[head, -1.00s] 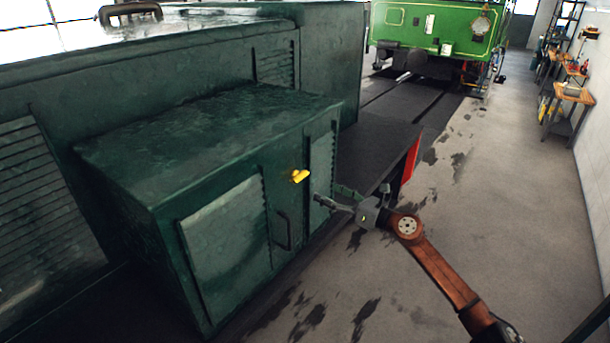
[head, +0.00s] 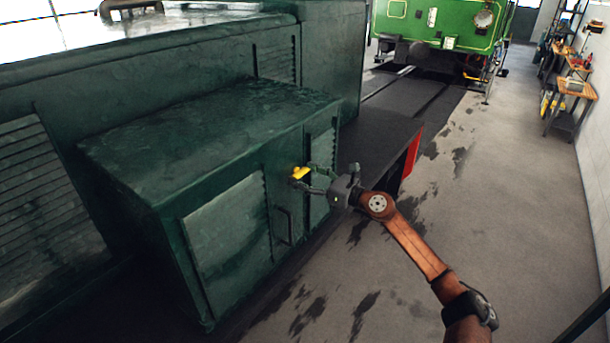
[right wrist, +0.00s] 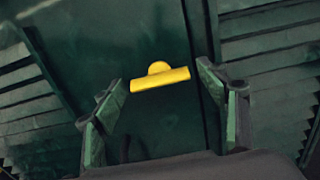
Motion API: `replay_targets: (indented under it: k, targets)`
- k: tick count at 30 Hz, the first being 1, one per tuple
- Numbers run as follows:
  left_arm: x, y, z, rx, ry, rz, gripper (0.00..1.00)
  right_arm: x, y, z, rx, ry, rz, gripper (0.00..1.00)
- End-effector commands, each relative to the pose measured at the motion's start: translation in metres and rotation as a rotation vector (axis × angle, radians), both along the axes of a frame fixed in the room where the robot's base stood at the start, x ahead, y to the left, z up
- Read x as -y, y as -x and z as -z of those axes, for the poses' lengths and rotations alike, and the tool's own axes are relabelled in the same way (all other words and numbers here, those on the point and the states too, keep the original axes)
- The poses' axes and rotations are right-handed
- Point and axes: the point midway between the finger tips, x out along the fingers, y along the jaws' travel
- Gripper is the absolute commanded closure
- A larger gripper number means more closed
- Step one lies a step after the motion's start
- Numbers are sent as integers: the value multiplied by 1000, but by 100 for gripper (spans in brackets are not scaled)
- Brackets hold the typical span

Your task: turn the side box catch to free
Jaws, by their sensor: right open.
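The catch is a small yellow handle (head: 299,173) on the front face of the dark green side box (head: 205,130). In the right wrist view the yellow catch (right wrist: 160,77) shows as a bar with a round hub, lying nearly level with its right end a little higher. My right gripper (head: 305,178) is open at the catch. In the right wrist view its two fingers (right wrist: 160,105) stand to the left and right of the bar, with the bar just beyond the tips. I cannot tell whether they touch it. My left gripper is not in view.
A dark handle (head: 283,226) and louvred door panels (head: 228,235) are on the box front. A green vehicle (head: 440,22) stands behind.

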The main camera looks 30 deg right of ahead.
Motion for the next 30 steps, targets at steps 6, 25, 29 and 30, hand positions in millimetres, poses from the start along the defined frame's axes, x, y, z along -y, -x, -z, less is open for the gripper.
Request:
replay_targets:
  k: [6, 25, 29, 30]
  targets:
    - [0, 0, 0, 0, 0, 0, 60, 0, 0, 0, 0, -1, 0, 40]
    - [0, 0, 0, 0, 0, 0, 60, 1, 0, -1, 0, -3, 1, 75]
    - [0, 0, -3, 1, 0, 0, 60, 1, 1, -1, -8, -22, 1, 75]
    - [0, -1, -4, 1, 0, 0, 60, 1, 1, -2, -12, -33, 1, 75]
